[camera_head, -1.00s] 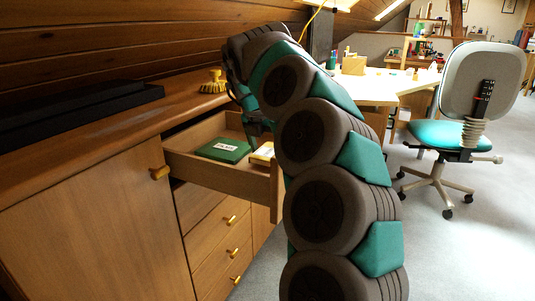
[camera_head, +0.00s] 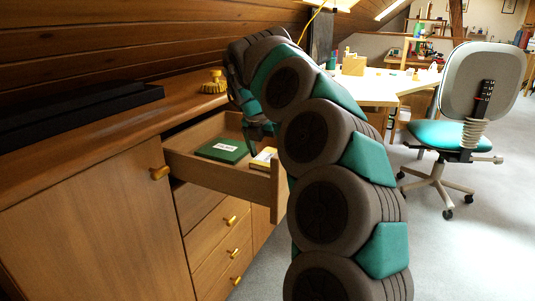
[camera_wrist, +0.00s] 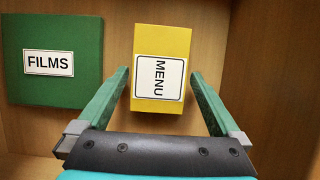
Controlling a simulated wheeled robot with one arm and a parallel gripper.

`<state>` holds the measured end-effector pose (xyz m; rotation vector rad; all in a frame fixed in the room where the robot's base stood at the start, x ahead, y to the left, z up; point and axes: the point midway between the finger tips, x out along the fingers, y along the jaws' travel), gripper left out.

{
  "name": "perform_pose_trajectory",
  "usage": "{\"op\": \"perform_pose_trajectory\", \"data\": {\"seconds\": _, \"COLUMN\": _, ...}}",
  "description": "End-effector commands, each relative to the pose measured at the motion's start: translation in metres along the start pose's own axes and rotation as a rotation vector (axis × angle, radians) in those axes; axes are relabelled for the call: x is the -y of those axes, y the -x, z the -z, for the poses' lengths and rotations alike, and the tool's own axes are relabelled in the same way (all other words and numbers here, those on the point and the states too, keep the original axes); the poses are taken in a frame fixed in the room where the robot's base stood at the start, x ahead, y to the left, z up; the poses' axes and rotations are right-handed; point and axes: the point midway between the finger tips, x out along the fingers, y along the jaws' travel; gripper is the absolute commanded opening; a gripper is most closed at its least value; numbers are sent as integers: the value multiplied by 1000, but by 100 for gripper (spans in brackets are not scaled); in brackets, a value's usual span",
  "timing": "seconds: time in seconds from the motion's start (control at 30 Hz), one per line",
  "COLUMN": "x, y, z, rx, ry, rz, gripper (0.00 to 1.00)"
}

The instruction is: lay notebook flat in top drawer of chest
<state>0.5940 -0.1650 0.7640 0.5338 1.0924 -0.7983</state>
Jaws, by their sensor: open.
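A yellow notebook-like item with a white MENU label (camera_wrist: 147,42) lies face up in the open top drawer (camera_head: 222,176) of the chest. It also shows in the head view (camera_head: 264,158), partly behind my arm. My gripper (camera_wrist: 160,75) is open above it, with one finger at each side of its near part. Gaps show between the fingers and its edges, and nothing is held. A green item labelled FILMS (camera_wrist: 52,88) lies flat to its left; it also shows in the head view (camera_head: 222,149).
A yellow toothed object (camera_head: 213,83) and a dark flat slab (camera_head: 80,115) sit on the chest top. The drawer's front wall stands close to my arm. A teal office chair (camera_head: 450,134) and a light desk (camera_head: 390,84) are to the right.

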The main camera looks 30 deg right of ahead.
Motion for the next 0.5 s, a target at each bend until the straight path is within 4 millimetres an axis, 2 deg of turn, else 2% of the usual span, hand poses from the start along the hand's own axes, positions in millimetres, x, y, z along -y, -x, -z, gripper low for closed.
{"op": "perform_pose_trajectory", "data": {"seconds": 0.5, "x": -2, "y": 89, "z": 0, "rx": 3, "ry": -1, "rz": -4, "gripper": 100}}
